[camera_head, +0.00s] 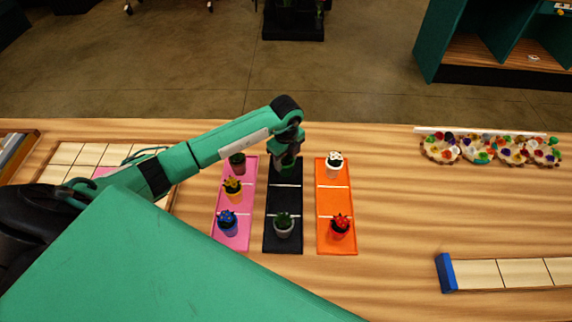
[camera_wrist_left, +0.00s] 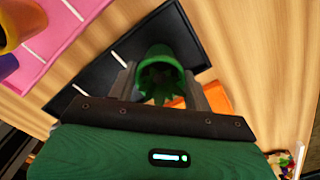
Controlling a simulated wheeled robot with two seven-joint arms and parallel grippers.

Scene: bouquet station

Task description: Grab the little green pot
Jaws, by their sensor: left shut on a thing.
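The little green pot (camera_wrist_left: 158,55) shows in the left wrist view, with green leaves at its opening. My left gripper (camera_wrist_left: 160,88) is shut on it, one finger on each side. In the head view my left gripper (camera_head: 287,164) points down over the far section of the black tray (camera_head: 284,200) and hides most of the green pot. I cannot tell whether the pot touches the tray. My right gripper is not in view.
The pink tray (camera_head: 246,207) on the left holds a dark pot (camera_head: 237,168), a yellow pot (camera_head: 234,195) and a blue pot (camera_head: 228,229). A grey pot (camera_head: 284,231) stands near on the black tray.

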